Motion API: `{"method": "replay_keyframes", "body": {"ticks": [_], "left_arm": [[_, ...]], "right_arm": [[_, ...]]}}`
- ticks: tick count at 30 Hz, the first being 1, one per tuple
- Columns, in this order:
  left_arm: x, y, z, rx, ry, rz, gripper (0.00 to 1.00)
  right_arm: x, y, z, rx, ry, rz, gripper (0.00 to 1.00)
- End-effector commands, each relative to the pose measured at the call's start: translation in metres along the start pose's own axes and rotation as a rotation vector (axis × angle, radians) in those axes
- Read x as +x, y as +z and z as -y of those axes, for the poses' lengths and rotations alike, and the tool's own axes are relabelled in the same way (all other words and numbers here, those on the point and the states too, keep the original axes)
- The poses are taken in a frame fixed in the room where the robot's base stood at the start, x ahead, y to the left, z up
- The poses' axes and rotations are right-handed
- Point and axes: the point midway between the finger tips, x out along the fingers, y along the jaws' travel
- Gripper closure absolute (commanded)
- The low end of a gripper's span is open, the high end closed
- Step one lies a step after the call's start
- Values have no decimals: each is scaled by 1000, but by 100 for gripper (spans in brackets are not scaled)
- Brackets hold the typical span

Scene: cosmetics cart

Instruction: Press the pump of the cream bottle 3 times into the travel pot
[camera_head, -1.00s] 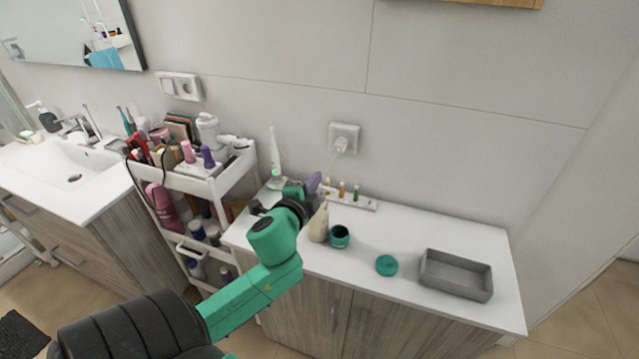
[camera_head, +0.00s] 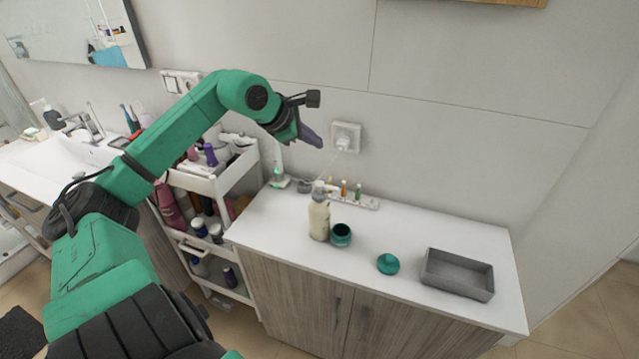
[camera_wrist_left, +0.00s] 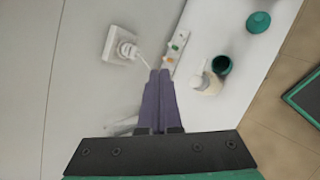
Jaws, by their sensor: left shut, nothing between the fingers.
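The cream bottle (camera_head: 319,213) stands upright on the white counter, cream-coloured with a pale pump on top. In the left wrist view the bottle (camera_wrist_left: 208,83) shows from above. The travel pot (camera_head: 341,235), teal and open at the top, stands just right of the bottle; it also shows in the wrist view (camera_wrist_left: 222,65). A teal round lid (camera_head: 388,264) lies on the counter further right. My left gripper (camera_head: 318,143) is shut and empty, raised in the air above and behind the bottle, near the wall. I cannot see my right gripper.
A grey tray (camera_head: 457,274) sits at the counter's right end. A white strip holder (camera_head: 352,199) with small coloured items lies along the wall. A white electric toothbrush (camera_head: 279,178) stands at the back left. A crowded white cart (camera_head: 206,182) stands left. A wall socket (camera_head: 345,137) is close to the gripper.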

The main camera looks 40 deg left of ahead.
Motion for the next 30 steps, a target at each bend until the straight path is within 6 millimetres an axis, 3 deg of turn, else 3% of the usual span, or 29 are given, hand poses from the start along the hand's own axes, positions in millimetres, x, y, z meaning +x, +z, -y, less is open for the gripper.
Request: {"method": "replay_keyframes", "body": {"ticks": [11,22,24,30], "left_arm": [[10,-6,8,-3,-3,5,100],[49,-33,37,-4,-4,6,100],[57,-39,43,-3,-3,7,100],[64,-44,47,-3,-2,6,100]], "right_arm": [[8,1,0,0,0,0,50],[37,3,1,0,0,0,50],[51,5,1,0,0,0,50],[61,6,1,0,0,0,50]]}}
